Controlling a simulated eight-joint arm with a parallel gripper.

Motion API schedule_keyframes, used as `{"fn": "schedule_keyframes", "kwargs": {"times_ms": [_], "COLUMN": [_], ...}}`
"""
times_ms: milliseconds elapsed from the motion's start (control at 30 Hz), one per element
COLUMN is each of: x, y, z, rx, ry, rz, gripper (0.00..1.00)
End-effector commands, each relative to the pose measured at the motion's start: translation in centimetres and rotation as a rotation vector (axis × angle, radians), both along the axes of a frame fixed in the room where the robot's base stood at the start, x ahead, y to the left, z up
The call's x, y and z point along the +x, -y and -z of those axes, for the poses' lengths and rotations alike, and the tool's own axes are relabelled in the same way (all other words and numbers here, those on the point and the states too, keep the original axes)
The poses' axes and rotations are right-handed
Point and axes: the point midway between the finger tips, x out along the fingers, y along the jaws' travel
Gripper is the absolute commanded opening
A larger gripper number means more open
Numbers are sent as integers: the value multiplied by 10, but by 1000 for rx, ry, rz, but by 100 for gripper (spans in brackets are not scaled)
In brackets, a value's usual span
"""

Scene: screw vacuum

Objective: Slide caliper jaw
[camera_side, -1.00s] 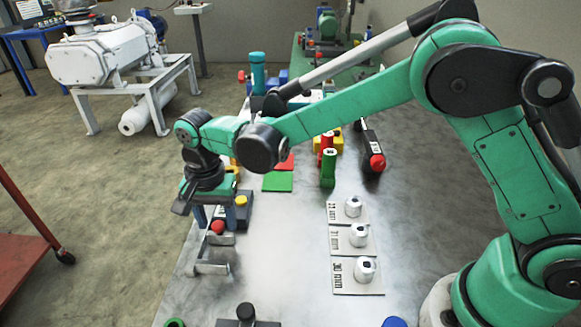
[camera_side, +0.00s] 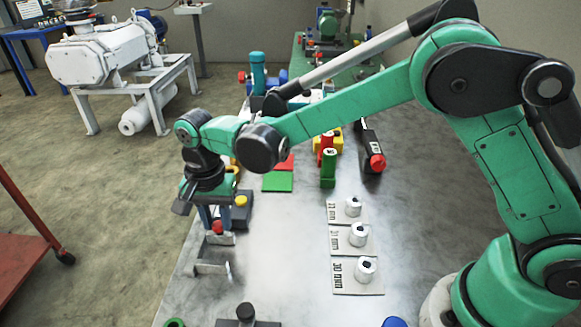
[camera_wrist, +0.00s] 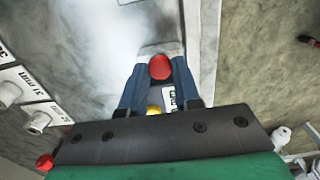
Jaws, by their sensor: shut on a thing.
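The caliper lies near the left edge of the table, with its silver fixed jaw (camera_side: 212,268) toward the front. Its sliding jaw carries a red knob (camera_side: 217,227), which also shows in the wrist view (camera_wrist: 160,67). My gripper (camera_side: 217,224) points down over the sliding jaw. Its two blue fingers are shut on the red knob, one on each side, as the wrist view shows (camera_wrist: 158,70). A gap separates the two jaws. A small white display (camera_wrist: 169,95) and part of a yellow button (camera_wrist: 153,110) show between the fingers. The gripper hides much of the caliper body.
Labelled plates with metal cylinders (camera_side: 365,270) stand to the right. Red and green blocks (camera_side: 278,182), a green cylinder (camera_side: 328,168) and a black tool with a red end (camera_side: 370,150) lie farther back. The metal table (camera_side: 285,260) is clear between the caliper and the plates.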

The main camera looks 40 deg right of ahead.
Motion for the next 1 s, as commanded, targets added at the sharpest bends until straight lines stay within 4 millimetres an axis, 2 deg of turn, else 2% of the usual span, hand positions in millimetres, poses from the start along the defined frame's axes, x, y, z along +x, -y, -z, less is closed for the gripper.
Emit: {"fn": "schedule_keyframes", "kwargs": {"times_ms": [600,900,1000], "x": [-1,-32,-36], "y": [-1,-33,-36], "z": [-1,-1,-1], "rx": [0,1,1], "ry": [0,1,0], "rz": [0,-4,-1], "gripper": [0,0,0]}}
